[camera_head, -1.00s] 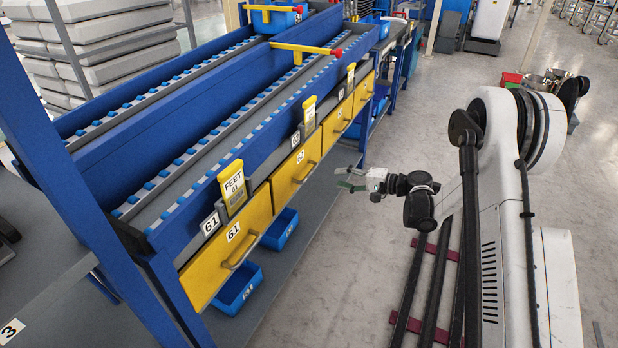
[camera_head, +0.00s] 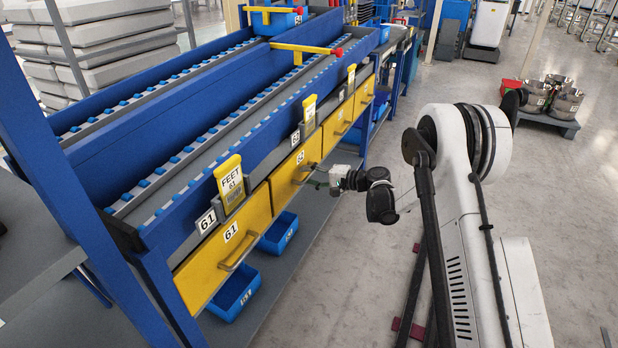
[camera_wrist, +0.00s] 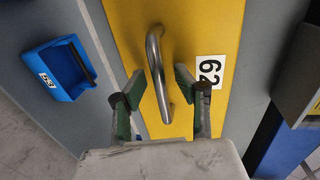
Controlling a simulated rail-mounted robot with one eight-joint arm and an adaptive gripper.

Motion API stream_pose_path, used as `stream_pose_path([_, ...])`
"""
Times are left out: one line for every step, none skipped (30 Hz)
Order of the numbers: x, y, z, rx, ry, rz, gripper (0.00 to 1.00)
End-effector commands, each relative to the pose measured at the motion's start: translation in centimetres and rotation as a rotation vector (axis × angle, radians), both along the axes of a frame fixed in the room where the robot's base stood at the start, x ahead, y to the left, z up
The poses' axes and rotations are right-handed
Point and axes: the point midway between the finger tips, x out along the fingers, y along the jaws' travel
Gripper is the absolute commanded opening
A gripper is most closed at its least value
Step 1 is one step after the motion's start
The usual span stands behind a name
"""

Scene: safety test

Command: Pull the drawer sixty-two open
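The yellow drawer 62 (camera_head: 290,182) is the second drawer front from the near end of the blue rack and looks closed. In the wrist view its yellow front (camera_wrist: 200,30) fills the middle, with a white "62" label (camera_wrist: 209,72) to the right of a curved metal handle (camera_wrist: 154,50). My gripper (camera_wrist: 166,84) is open, with its green-padded fingers on either side of the lower part of the handle. I cannot tell whether either finger touches it. In the head view my gripper (camera_head: 312,178) is at the handle of drawer 62.
Drawer 61 (camera_head: 215,262) is to the left, with a yellow "FEET" tag (camera_head: 230,182) above it. Blue bins (camera_head: 236,292) sit on the shelf below; one (camera_wrist: 62,68) shows in the wrist view. Metal pots (camera_head: 565,103) stand further right.

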Motion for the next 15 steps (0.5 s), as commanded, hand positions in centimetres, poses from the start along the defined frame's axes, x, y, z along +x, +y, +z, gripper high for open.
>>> stream_pose_path([0.00,0.00,0.01,0.000,0.000,0.000,0.30])
stream_pose_path([0.00,-0.01,0.02,0.000,0.000,0.000,0.30])
stream_pose_path([0.00,-0.01,0.02,0.000,0.000,0.000,0.30])
stream_pose_path([0.00,-0.01,0.02,0.000,0.000,0.000,0.30])
stream_pose_path([-0.01,0.00,0.02,0.000,0.000,0.000,0.27])
stream_pose_path([-0.02,-0.01,0.02,0.000,0.000,0.000,0.22])
stream_pose_path([-0.02,-0.01,0.02,0.000,0.000,0.000,0.18])
stream_pose_path([-0.02,-0.01,0.02,0.000,0.000,0.000,0.14])
stream_pose_path([-0.02,-0.01,0.01,0.000,0.000,0.000,0.09])
stream_pose_path([-0.02,-0.01,0.02,0.000,0.000,0.000,0.05])
stream_pose_path([-0.02,-0.01,0.02,0.000,0.000,0.000,0.01])
stream_pose_path([-0.02,-0.02,0.02,0.000,0.000,0.000,0.00])
stream_pose_path([-0.02,-0.02,0.02,0.000,0.000,0.000,0.00])
stream_pose_path([-0.02,-0.02,0.02,0.000,0.000,0.000,0.00])
stream_pose_path([-0.02,-0.02,0.02,0.000,0.000,0.000,0.00])
